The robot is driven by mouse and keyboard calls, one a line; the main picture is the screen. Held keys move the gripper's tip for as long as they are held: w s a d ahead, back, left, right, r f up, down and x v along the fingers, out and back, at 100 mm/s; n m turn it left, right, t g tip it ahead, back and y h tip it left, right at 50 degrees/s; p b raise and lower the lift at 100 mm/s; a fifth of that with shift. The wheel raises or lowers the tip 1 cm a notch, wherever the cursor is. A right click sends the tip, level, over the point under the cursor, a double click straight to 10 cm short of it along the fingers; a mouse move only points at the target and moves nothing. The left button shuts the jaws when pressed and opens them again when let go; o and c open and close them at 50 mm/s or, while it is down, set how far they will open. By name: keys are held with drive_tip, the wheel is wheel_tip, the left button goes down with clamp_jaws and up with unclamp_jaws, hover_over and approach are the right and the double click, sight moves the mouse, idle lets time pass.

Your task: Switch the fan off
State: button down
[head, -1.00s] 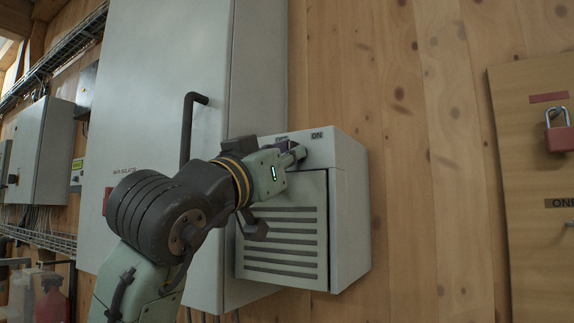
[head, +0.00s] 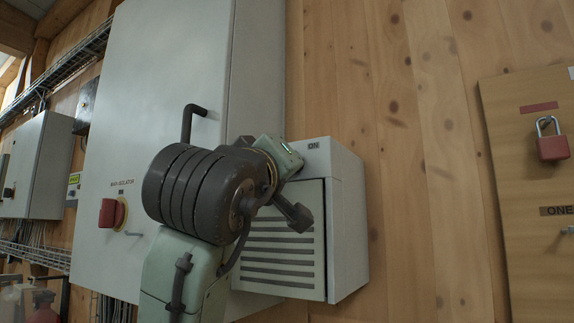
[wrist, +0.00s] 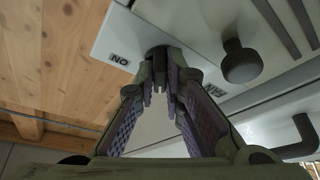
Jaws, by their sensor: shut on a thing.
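The fan's pale grey box (head: 345,215) hangs on the wooden wall, with a slatted front and an ON label (head: 313,146) on its upper band. In the wrist view, the ON label (wrist: 120,60) lies left of a dark switch (wrist: 158,55) on that band, and a second label (wrist: 215,91), hard to read, lies to its right. My gripper (wrist: 160,88) is shut on the switch, its fingers nearly together at the tips. In the head view my wrist hides the fingertips and the switch, so the switch's position is hard to tell.
A tall grey cabinet (head: 150,75) with a black bar handle (head: 190,115) and a red isolator knob (head: 112,212) stands left of the box. A dark round knob (wrist: 240,62) projects near the slats. A board with a red padlock (head: 553,147) is at the right.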

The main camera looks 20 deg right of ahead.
idle(0.4)
drive_tip(key=c, duration=1.7)
unclamp_jaws()
